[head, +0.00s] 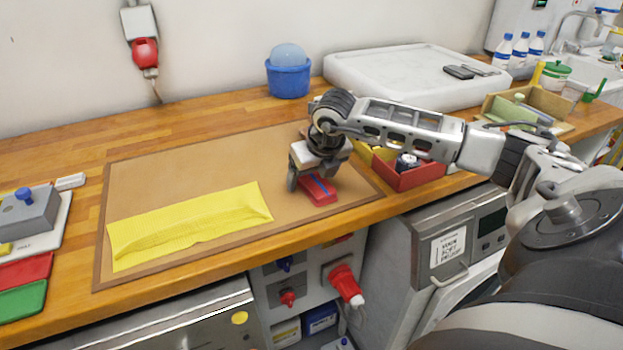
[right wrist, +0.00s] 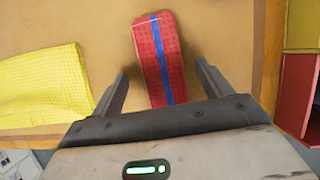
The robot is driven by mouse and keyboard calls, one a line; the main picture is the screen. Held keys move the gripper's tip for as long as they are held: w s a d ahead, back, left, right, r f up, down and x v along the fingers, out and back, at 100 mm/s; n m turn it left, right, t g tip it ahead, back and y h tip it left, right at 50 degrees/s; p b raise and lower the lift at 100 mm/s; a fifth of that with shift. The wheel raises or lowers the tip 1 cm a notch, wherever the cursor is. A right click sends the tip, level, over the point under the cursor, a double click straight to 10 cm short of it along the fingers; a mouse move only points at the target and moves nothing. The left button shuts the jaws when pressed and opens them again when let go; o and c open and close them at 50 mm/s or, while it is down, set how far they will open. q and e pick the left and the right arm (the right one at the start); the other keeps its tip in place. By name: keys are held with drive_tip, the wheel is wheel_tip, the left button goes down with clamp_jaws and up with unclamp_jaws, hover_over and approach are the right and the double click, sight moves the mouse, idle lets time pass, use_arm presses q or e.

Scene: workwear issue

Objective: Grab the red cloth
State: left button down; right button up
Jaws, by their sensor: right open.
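A small red cloth (head: 318,190) with a blue stripe lies folded on the brown mat, near its right end. In the right wrist view the red cloth (right wrist: 158,60) lies between and ahead of my fingers. My right gripper (head: 308,184) points down over the cloth and is open, with one finger on each side of it. In the right wrist view my right gripper (right wrist: 162,85) shows a gap between each finger and the cloth. My left gripper is not in view.
A yellow cloth (head: 185,225) lies left of the red one on the brown mat (head: 200,165). A red box (head: 420,177) stands just right of the mat. A blue bucket (head: 288,78) and a white slab (head: 385,75) are behind. The mat's upper left is clear.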

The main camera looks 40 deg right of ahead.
drive_tip(key=c, duration=1.1)
drive_tip(key=shift+o, duration=0.2)
